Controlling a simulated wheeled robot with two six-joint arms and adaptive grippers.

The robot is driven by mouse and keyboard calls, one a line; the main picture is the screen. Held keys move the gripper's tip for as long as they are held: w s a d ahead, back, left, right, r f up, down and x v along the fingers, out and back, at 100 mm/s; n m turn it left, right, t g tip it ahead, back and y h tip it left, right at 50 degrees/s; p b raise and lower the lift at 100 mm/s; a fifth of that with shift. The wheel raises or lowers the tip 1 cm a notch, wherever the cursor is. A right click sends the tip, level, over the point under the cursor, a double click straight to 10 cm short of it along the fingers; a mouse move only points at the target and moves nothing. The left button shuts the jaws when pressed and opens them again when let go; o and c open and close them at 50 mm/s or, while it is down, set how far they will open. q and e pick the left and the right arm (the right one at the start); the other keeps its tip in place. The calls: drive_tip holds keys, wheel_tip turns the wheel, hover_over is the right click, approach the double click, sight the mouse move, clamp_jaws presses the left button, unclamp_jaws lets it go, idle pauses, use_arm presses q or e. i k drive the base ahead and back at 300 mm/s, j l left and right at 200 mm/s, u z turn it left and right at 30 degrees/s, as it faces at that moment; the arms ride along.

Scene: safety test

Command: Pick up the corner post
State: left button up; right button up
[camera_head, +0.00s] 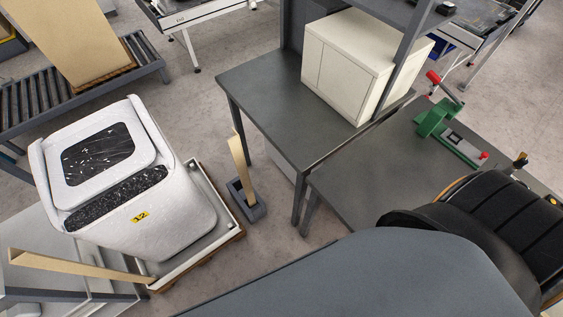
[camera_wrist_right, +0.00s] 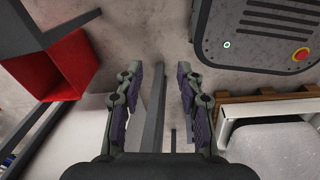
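A pale tan corner post (camera_head: 238,162) stands upright and slightly tilted in a small dark grey holder (camera_head: 247,208) on the floor, between the white appliance and the grey table. Another long tan post (camera_head: 75,266) slants along the near side of the white appliance (camera_head: 140,190) at the lower left. My right gripper (camera_wrist_right: 160,85) is open in the right wrist view, its fingers spread with nothing held. A grey bar shows between and below the fingers; I cannot tell how far off it is. No tan post shows in that view. My left gripper is not in view.
The appliance stands on a white-rimmed tray (camera_head: 220,208) over a pallet. A grey table (camera_head: 265,95) carries a cream cabinet (camera_head: 345,65). A green tool (camera_head: 440,118) sits on the right bench. A red box (camera_wrist_right: 60,70) lies left of my right gripper. Floor around the holder is partly clear.

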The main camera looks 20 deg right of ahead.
sight(16, 256)
drive_tip(key=z, duration=0.15)
drive_tip(key=u, duration=1.9)
